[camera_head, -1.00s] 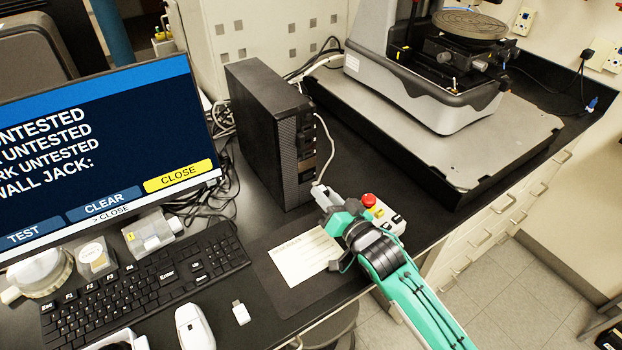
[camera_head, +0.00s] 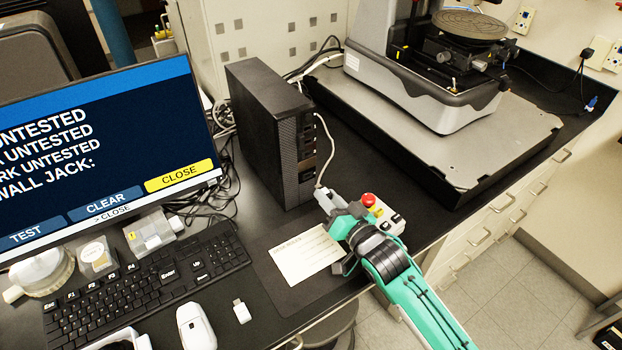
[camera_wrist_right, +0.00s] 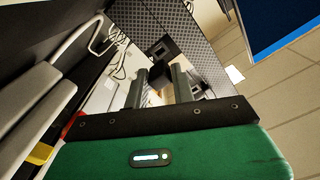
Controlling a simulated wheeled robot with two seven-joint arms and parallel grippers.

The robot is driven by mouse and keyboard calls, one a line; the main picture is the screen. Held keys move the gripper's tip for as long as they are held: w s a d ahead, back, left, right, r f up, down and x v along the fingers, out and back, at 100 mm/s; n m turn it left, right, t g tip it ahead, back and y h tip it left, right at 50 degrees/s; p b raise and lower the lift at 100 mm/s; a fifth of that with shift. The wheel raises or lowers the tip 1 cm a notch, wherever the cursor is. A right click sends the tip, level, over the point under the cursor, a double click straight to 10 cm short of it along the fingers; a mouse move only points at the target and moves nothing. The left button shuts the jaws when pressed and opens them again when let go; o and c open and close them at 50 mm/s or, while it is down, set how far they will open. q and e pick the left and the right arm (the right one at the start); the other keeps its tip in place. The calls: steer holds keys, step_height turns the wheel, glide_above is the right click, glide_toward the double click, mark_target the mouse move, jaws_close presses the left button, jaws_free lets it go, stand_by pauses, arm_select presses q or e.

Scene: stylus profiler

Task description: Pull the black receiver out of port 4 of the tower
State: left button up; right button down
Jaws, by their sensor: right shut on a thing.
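The black tower (camera_head: 272,130) stands upright on the dark bench, its port side facing right. My right gripper (camera_head: 324,196) is low beside the tower's front right edge. In the right wrist view, its two grey fingers (camera_wrist_right: 159,78) are shut on a small dark block, the black receiver (camera_wrist_right: 157,76), close to the tower's front (camera_wrist_right: 195,40). The receiver is hidden in the head view. I cannot tell whether it is still seated in port 4.
A monitor (camera_head: 110,150), keyboard (camera_head: 150,285) and white mouse (camera_head: 195,326) lie left. A white cable (camera_head: 330,150) hangs along the tower's port side. A box with a red button (camera_head: 368,200) sits just right of my gripper. The profiler (camera_head: 430,80) stands behind.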

steer(key=s+d+r+p, duration=0.1)
steer(key=s, duration=0.1)
steer(key=s+d+r+p, duration=0.1)
steer(key=s+r+p, duration=0.1)
steer(key=shift+d+p, duration=0.3)
steer(key=shift+d, duration=0.1)
stand_by(0.5)
